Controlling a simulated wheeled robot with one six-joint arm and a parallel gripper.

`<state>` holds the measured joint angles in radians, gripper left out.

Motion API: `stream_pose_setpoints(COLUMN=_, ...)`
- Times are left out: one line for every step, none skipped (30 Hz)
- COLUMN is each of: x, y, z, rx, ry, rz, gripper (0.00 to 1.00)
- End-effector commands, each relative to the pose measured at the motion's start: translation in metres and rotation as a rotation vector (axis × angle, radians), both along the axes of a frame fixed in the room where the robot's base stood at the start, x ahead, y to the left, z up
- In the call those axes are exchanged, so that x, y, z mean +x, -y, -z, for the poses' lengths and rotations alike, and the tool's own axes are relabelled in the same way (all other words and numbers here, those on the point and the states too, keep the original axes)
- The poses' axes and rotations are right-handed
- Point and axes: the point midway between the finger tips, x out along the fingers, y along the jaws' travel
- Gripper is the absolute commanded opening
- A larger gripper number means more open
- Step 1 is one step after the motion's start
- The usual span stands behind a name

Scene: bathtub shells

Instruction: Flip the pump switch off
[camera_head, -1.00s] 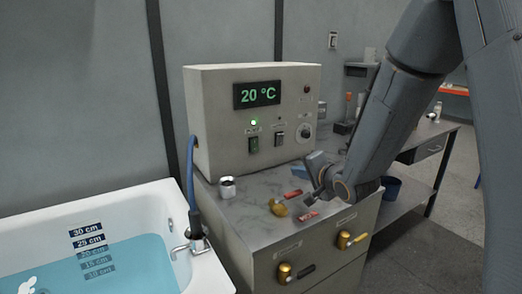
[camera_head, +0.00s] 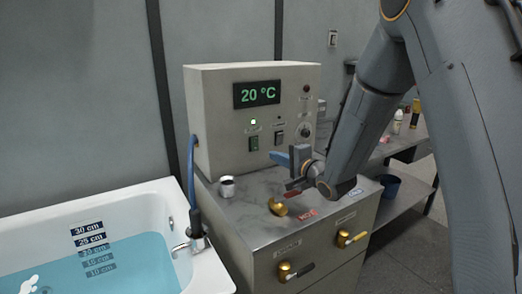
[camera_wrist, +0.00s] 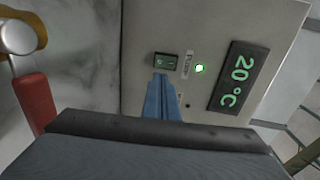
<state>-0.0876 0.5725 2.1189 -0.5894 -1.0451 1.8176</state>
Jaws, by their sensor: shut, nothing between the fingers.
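The pump switch is a small dark green rocker (camera_head: 253,143) on the front of the beige control box (camera_head: 220,130), below its indicator lamp (camera_head: 253,122). In the wrist view the switch (camera_wrist: 166,61) sits beside its label and the lamp (camera_wrist: 199,68), which is lit. My gripper (camera_head: 281,159) is shut and empty, with blue fingers pointing at the box front. In the wrist view the fingertips (camera_wrist: 162,78) appear just below the switch; I cannot tell whether they touch. The switch's exact tilt is too small to read.
A second switch (camera_head: 278,137) and a round knob (camera_head: 304,131) are to the right. The display (camera_head: 257,94) reads 20 °C. The filled bathtub (camera_head: 150,200) is at left.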

Motion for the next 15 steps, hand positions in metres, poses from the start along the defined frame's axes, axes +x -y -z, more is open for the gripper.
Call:
stream_pose_setpoints(x=0.008, y=-0.007, z=0.001, rx=0.0, ry=0.0, rz=-0.002, gripper=0.0)
stream_pose_setpoints(x=0.013, y=-0.011, z=0.002, rx=0.0, ry=-0.002, rz=-0.002, gripper=0.0)
stream_pose_setpoints(x=0.02, y=-0.015, z=0.003, rx=0.0, ry=-0.001, rz=-0.002, gripper=0.0)
stream_pose_setpoints(x=0.025, y=-0.018, z=0.004, rx=0.0, ry=-0.001, rz=-0.002, gripper=0.0)
stream_pose_setpoints(x=0.029, y=-0.022, z=0.005, rx=0.0, ry=-0.001, rz=-0.002, gripper=0.0)
stream_pose_setpoints(x=0.036, y=-0.026, z=0.006, rx=0.0, ry=0.0, rz=-0.002, gripper=0.0)
stream_pose_setpoints(x=0.041, y=-0.029, z=0.007, rx=0.0, ry=-0.001, rz=-0.001, gripper=0.0)
stream_pose_setpoints(x=0.045, y=-0.032, z=0.007, rx=0.0, ry=-0.001, rz=-0.002, gripper=0.0)
stream_pose_setpoints(x=0.051, y=-0.036, z=0.008, rx=0.0, ry=0.0, rz=-0.002, gripper=0.0)
stream_pose_setpoints(x=0.055, y=-0.039, z=0.009, rx=0.0, ry=-0.002, rz=-0.002, gripper=0.0)
stream_pose_setpoints(x=0.059, y=-0.042, z=0.009, rx=0.0, ry=0.0, rz=-0.001, gripper=0.0)
stream_pose_setpoints(x=0.064, y=-0.045, z=0.011, rx=0.0, ry=-0.001, rz=-0.001, gripper=0.0)
stream_pose_setpoints(x=0.067, y=-0.047, z=0.011, rx=0.0, ry=-0.001, rz=-0.001, gripper=0.0)
stream_pose_setpoints(x=0.07, y=-0.049, z=0.012, rx=0.0, ry=-0.001, rz=-0.001, gripper=0.0)
stream_pose_setpoints(x=0.074, y=-0.051, z=0.012, rx=0.0, ry=-0.001, rz=-0.001, gripper=0.0)
